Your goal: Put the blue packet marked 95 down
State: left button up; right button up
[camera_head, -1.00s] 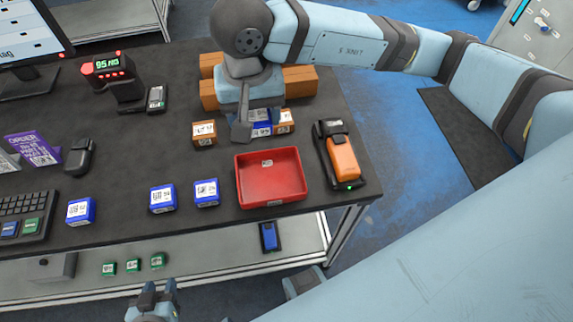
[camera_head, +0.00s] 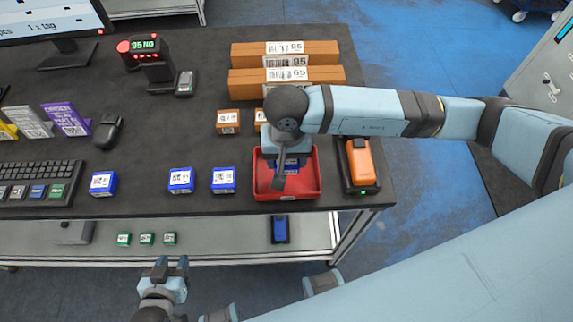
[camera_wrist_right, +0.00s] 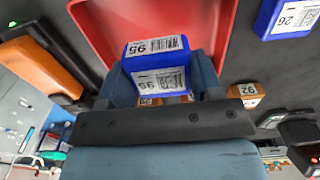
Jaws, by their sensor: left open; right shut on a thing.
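The blue packet marked 95 (camera_wrist_right: 157,68) is held between the fingers of my right gripper (camera_head: 285,170), its white label turned to the wrist camera. The tray also shows in the wrist view (camera_wrist_right: 215,25). My left gripper (camera_head: 171,264) is open and empty, in front of the table, away from the packets.
Several blue packets (camera_head: 223,180) stand left of the tray. An orange and black device (camera_head: 359,160) stands close on its right. Small brown boxes (camera_head: 228,121) and long cartons (camera_head: 285,78) lie behind. A scanner (camera_head: 154,66) stands back left.

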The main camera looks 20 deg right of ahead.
aim_at(286, 170)
notch_tip(286, 170, down, 5)
jog(key=shift+r, duration=0.2)
jog(key=shift+f, duration=0.1)
jog(key=shift+f, duration=0.15)
jog(key=o, duration=1)
